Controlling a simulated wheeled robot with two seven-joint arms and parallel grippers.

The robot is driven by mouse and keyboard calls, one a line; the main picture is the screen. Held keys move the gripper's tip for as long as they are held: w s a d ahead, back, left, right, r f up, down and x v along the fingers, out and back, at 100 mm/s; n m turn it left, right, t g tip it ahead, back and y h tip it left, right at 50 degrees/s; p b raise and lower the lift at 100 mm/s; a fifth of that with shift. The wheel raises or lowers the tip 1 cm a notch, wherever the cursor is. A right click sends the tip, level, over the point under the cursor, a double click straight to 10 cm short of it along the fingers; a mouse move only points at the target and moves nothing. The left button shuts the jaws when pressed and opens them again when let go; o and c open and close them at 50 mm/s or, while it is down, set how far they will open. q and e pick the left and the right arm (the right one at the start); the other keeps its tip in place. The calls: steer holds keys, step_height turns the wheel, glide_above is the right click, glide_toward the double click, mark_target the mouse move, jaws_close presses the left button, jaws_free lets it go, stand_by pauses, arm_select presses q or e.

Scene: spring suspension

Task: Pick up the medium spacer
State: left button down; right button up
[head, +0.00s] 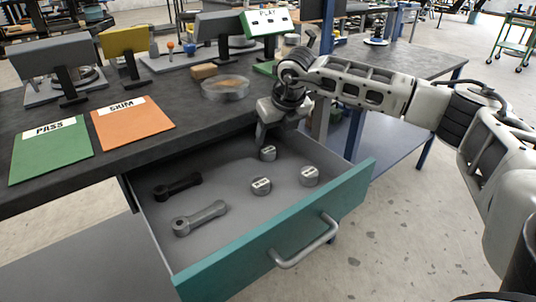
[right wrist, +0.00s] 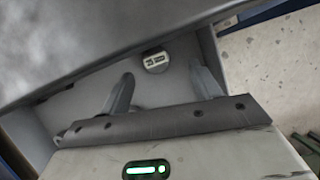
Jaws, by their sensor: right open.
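Three grey round spacers with white labels lie in the open drawer: a back one (head: 268,153), a right one (head: 309,176) and a front one (head: 261,186). The label print is too small to tell surely which is the medium spacer. My right gripper (head: 262,138) points down into the drawer's back part, just behind and above the back spacer. In the right wrist view, its two fingers (right wrist: 163,82) are apart with nothing between them, and one labelled spacer (right wrist: 155,61) lies beyond the fingertips. My left gripper is out of view.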

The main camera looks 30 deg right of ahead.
mark_target(268, 149)
steer(key=x, duration=0.5)
steer(key=shift+a+f, duration=0.35)
steer(key=shift+a, duration=0.05)
steer(key=shift+s, duration=0.1)
steer(key=shift+c, duration=0.3)
steer(key=c, duration=1.1)
steer(key=shift+o, duration=0.2)
steer(key=shift+r, duration=0.1)
